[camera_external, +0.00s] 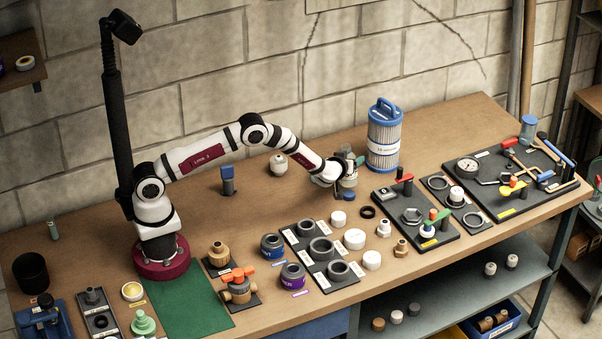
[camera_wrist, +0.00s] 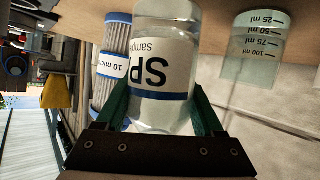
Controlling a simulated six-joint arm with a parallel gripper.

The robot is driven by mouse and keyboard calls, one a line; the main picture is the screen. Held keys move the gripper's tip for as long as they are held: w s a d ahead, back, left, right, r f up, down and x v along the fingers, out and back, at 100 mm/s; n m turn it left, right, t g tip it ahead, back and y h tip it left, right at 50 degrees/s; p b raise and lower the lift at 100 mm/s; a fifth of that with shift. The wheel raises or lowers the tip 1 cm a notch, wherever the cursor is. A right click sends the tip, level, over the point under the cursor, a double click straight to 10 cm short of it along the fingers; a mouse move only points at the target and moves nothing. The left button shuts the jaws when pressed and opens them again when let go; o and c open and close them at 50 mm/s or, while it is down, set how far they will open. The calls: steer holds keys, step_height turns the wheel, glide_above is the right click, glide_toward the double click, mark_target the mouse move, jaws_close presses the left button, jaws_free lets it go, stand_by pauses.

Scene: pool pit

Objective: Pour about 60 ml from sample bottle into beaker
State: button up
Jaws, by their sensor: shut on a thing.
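My gripper (camera_wrist: 165,105) is shut on the clear sample bottle (camera_wrist: 160,110), with its green fingers on both sides of it. The bottle has a white label with a blue band, and one end is cut off by the top edge in the wrist view. Its axis runs nearly parallel to the beaker's, with little visible tilt. The beaker (camera_wrist: 252,66) is clear with ml marks and stands to the right, apart from the bottle; its liquid level is unclear. I cannot pick out the beaker there.
A blue-topped filter cartridge (camera_external: 384,138) stands close to the bottle, at the right. Black tool trays (camera_external: 455,238) lie further right. Pipe fittings (camera_external: 320,249) and white caps (camera_external: 354,239) crowd the front. The table behind my arm is mostly clear.

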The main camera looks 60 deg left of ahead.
steer(key=shift+w+d+m+g+y, duration=0.15)
steer(key=shift+m+g+y, duration=0.15)
steer(key=shift+m+y, duration=0.15)
stand_by(2.5)
